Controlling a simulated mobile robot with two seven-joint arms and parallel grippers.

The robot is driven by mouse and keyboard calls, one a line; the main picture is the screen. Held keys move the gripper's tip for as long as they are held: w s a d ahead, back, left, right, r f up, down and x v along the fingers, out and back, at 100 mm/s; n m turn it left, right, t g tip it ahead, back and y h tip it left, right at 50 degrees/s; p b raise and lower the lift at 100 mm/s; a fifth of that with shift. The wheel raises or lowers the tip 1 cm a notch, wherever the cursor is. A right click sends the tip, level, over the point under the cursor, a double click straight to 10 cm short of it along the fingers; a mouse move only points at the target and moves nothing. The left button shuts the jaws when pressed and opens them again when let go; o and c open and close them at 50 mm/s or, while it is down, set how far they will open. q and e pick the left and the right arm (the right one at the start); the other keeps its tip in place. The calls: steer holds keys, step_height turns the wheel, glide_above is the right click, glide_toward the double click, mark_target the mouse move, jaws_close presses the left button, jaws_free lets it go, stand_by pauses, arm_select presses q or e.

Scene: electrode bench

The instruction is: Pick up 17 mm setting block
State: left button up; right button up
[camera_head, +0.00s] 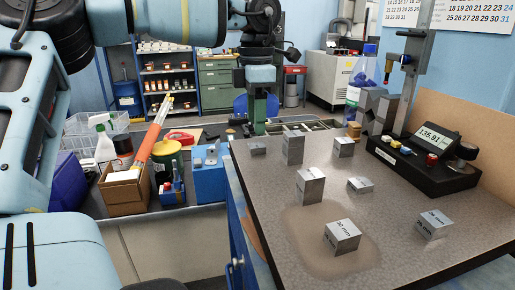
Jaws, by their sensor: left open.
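Several grey metal setting blocks stand apart on the granite-like plate. The nearest block (342,237) has a label that looks like 30 mm. A block at the right (434,226) has small, unclear marks. A tall block (293,148), a flat block (258,149), a low block (344,148), a mid-height block (310,187) and another low block (360,185) stand farther back. I cannot tell which one is the 17 mm setting block. My left gripper (258,102) hangs beyond the plate's far edge, open, apart from the blocks. My right gripper does not show.
The plate (270,215) has free room between the blocks. A height gauge with a display (436,135) stands at the back right.

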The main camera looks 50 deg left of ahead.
mark_target(259, 144)
arm_select(q)
steer(key=shift+w+f, duration=0.2)
steer(key=shift+f, duration=1.25)
steer(key=shift+w+f, duration=0.15)
steer(key=shift+f, duration=1.25)
steer(key=shift+c, duration=0.4)
steer(key=c, duration=1.1)
steer(key=shift+o, duration=0.2)
steer(key=shift+r, duration=0.1)
step_height(259, 144, up, 10)
